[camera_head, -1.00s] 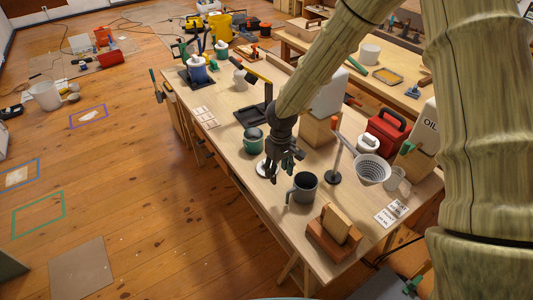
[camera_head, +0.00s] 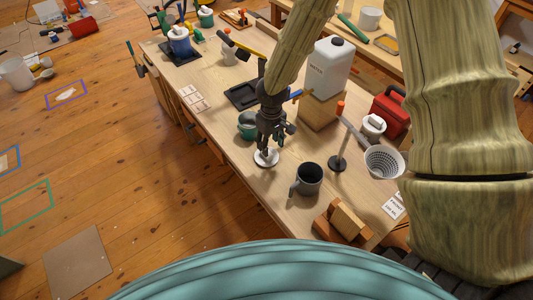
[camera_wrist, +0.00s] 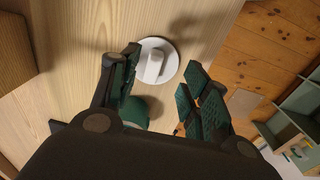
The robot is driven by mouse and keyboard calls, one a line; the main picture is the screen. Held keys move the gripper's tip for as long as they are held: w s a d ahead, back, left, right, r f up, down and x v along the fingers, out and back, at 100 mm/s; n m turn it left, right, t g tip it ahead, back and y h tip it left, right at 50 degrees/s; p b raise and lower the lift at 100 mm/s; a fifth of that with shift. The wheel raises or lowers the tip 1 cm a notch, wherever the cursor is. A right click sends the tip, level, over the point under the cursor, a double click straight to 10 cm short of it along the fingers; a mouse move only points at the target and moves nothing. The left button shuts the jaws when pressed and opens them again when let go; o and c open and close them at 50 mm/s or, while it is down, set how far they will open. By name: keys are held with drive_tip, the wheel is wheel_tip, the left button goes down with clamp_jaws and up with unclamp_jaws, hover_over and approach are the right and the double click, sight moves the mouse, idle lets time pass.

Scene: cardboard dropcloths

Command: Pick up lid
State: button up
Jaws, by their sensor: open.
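The white round lid (camera_head: 266,160) with a raised grip lies flat on the workbench (camera_head: 215,125). In the wrist view, the lid (camera_wrist: 168,70) shows its whole disc and its blocky white grip. My gripper (camera_head: 267,152) is open and just above the lid, its fingers pointing down. In the wrist view my gripper (camera_wrist: 163,72) has its two green-padded fingers spread, with the lid between and slightly beyond the tips. Nothing is held.
A teal pot (camera_head: 246,131) stands close behind-left of the gripper. A dark grey mug (camera_head: 308,180) stands at front right.

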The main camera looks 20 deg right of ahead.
drive_tip(key=w+f, duration=0.1)
drive_tip(key=f, duration=0.1)
drive_tip(key=w+f+p, duration=0.1)
drive_tip(key=w, duration=0.1)
drive_tip(key=shift+a+f, duration=0.15)
drive_tip(key=shift+f, duration=0.2)
drive_tip(key=shift+f+p, duration=0.2)
drive_tip(key=shift+p, duration=0.1)
drive_tip(key=shift+s+f+p, duration=0.3)
drive_tip(key=shift+s+f, duration=0.05)
drive_tip(key=shift+s, duration=0.05)
drive_tip(key=shift+s+f, duration=0.1)
drive_tip(key=shift+f, duration=0.2)
drive_tip(key=shift+w+f, duration=0.6)
drive_tip(key=shift+f, duration=0.35)
drive_tip(key=shift+s+r, duration=0.25)
drive_tip(key=shift+s, duration=0.05)
drive_tip(key=shift+w+a+f, duration=0.1)
drive_tip(key=shift+w+f, duration=0.05)
drive_tip(key=c, duration=0.9)
